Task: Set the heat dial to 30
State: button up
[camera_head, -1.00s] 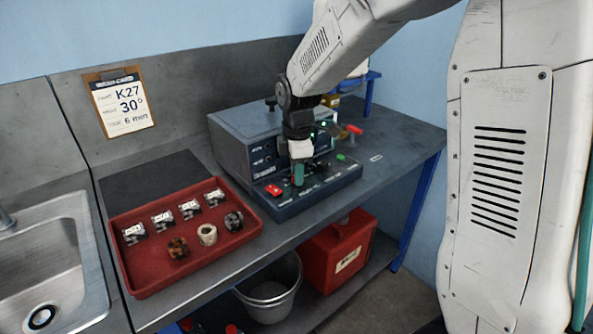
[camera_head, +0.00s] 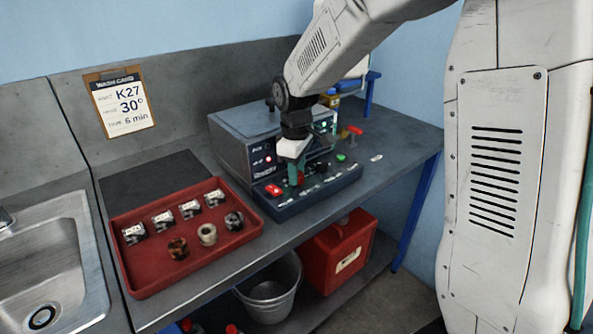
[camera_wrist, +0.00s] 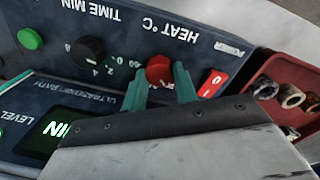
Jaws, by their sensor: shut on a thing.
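The heat dial is a red knob (camera_wrist: 159,70) below the "HEAT °C" print, which appears upside down in the wrist view. My gripper (camera_wrist: 161,84) is shut on it, one teal finger on each side. In the head view my gripper (camera_head: 295,178) reaches down to the front panel of the ultrasonic bath (camera_head: 235,150), its fingers hiding most of the dial. I cannot read the dial's pointer setting. A wash card (camera_head: 124,105) on the wall reads K27, 30°, 6 min.
A black time dial (camera_wrist: 88,52) and a green button (camera_wrist: 30,39) sit beside the heat dial. A red rocker switch (camera_wrist: 212,83) is close on its other side. A red tray (camera_head: 150,275) with several small parts lies left of the bath.

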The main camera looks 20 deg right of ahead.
jog(key=shift+m, duration=0.4)
jog(key=o, duration=1)
notch_tip(320, 180, up, 8)
jog(key=shift+s+a+f, duration=0.1)
jog(key=shift+a, duration=0.05)
